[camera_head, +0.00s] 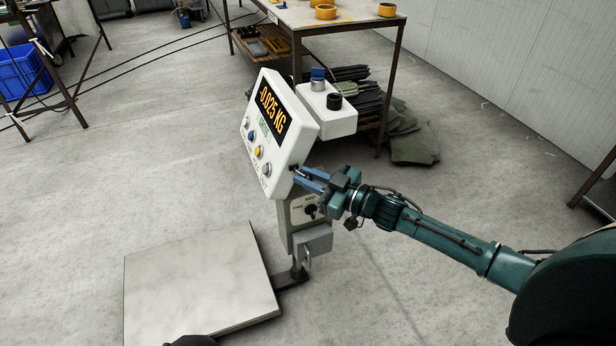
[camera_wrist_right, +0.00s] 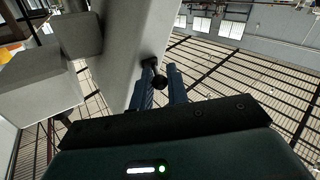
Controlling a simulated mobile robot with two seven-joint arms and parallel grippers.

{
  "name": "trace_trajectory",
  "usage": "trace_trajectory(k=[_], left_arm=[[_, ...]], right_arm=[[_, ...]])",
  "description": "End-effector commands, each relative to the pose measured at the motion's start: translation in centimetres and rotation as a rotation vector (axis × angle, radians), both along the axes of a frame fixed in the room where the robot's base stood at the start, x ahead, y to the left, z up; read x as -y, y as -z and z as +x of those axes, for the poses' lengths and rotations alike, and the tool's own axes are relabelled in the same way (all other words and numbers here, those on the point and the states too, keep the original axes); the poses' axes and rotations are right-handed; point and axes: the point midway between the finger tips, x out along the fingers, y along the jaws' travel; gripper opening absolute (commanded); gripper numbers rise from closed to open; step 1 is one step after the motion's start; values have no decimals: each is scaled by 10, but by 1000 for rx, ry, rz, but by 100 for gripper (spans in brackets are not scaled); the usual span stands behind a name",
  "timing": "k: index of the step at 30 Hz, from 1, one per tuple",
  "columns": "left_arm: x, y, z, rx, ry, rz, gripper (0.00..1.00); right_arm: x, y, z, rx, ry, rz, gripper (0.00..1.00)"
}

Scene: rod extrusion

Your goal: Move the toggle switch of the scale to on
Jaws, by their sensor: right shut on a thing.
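The scale's white display head (camera_head: 288,118) stands on a post beside the metal weighing platform (camera_head: 195,280). Its lit display (camera_head: 268,108) reads -0.025 KG. My right gripper (camera_head: 300,175) reaches in from the right, its blue fingers at the lower right side of the display head. In the right wrist view, the black toggle switch (camera_wrist_right: 159,82) sticks out from the side of the white housing (camera_wrist_right: 120,50). The right gripper's fingers (camera_wrist_right: 161,73) are shut on it. The switch's exact tilt is hard to tell. My left gripper is not in view.
Below the display head are a panel with a black knob (camera_head: 311,210) and a grey box (camera_head: 313,240). A white box with blue and black knobs (camera_head: 328,108) sits behind the head. A workbench (camera_head: 330,14) stands further back. The floor around is mostly clear.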

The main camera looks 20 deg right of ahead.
Motion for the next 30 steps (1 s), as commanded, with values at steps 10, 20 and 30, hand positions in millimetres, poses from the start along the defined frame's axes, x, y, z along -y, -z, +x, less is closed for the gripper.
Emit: trace_trajectory(k=[10,20,30], left_arm=[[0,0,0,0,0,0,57],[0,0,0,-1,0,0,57],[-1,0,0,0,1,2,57]], right_arm=[[1,-2,2,4,-5,0,0],[1,-1,1,2,-5,1,35],[6,0,-5,-1,-5,-1,35]])
